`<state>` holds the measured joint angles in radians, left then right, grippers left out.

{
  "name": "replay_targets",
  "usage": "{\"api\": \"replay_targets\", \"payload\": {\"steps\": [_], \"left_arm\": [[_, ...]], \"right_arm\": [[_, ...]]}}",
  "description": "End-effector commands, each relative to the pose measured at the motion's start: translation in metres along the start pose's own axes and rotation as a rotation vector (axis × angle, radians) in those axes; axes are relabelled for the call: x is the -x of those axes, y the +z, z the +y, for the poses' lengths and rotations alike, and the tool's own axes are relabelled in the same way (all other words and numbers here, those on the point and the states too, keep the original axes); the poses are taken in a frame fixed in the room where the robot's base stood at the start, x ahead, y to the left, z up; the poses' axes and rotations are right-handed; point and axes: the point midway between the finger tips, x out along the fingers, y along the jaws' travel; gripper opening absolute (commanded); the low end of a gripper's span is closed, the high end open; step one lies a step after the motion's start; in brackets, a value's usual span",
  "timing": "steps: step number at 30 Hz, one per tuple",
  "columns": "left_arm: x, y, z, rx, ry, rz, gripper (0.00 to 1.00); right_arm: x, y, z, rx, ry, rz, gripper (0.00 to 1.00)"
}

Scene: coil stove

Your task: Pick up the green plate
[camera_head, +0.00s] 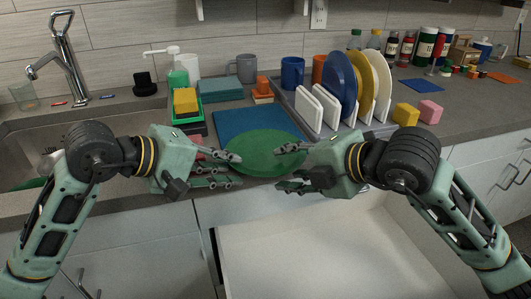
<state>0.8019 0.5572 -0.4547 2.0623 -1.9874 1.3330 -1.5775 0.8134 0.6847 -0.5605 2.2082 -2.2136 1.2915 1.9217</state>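The green plate (262,148) lies flat on the counter, its back part over a blue mat (235,120). Its front edge is near the counter's front edge. My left gripper (236,170) is at the plate's left side, fingers apart and pointing right. My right gripper (279,168) is at the plate's right front side, fingers apart and pointing left. Both look empty. I cannot tell whether any finger touches the plate.
A dish rack (317,126) with a blue plate (339,82), a yellow plate (364,84) and white boards stands behind right. A sink (30,150) is at the left. An open, empty drawer (310,255) lies below the counter. Yellow (406,114) and pink (430,111) sponges lie right.

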Motion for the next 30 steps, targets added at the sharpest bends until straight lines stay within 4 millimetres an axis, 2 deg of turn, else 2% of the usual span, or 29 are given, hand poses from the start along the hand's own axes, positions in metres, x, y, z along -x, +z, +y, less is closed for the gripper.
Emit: {"api": "replay_targets", "payload": {"steps": [1,6,14,30], "left_arm": [[0.0001,-0.0001,-0.0001,0.0,0.0,0.0,0.13],[0.0003,-0.0002,0.0,0.0,0.0,0.0,0.0],[0.0004,-0.0003,0.0,0.0,0.0,0.001,0.0],[0.0039,-0.0005,0.0055,-0.002,0.002,0.002,0.0]], "right_arm": [[0.0002,0.0,0.0,0.0,0.0,0.0,0.36],[0.0003,0.0,-0.0001,0.0,0.0,0.0,0.22],[0.0003,0.0001,-0.0003,0.0,-0.001,0.0,0.0],[0.0032,0.0002,0.004,0.001,-0.003,0.0,0.0]]}}
